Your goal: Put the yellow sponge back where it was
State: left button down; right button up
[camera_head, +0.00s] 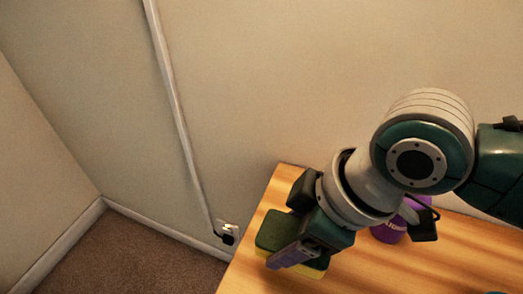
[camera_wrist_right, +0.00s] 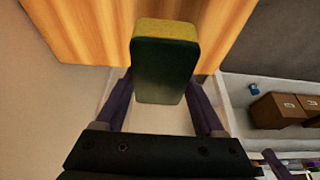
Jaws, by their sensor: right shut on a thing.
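The sponge (camera_head: 275,232) has a dark green top and a yellow underside that shows along its lower edge. It is at the left end of the wooden table (camera_head: 260,200) in the head view; whether it touches the tabletop I cannot tell. My right gripper (camera_head: 287,246) is shut on the sponge, with a purple finger along its near side. In the right wrist view the sponge (camera_wrist_right: 165,70) sits between the two purple fingers of the gripper (camera_wrist_right: 165,85), its green face toward the camera and its yellow part beyond. My left gripper is not in view.
A purple container (camera_head: 388,232) stands on the table, partly hidden behind my right arm. A wall outlet with a black plug (camera_head: 228,235) is beside the table's left edge. Brown boxes (camera_wrist_right: 278,110) and a small blue thing (camera_wrist_right: 254,89) show in the wrist view. The tabletop's front right looks mostly clear.

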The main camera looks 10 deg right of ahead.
notch_tip(320, 180, down, 6)
jog(key=shift+r+b, duration=0.2)
jog(key=shift+b, duration=0.65)
jog(key=shift+f, duration=0.2)
jog(key=shift+f, duration=0.15)
jog(key=o, duration=1.6)
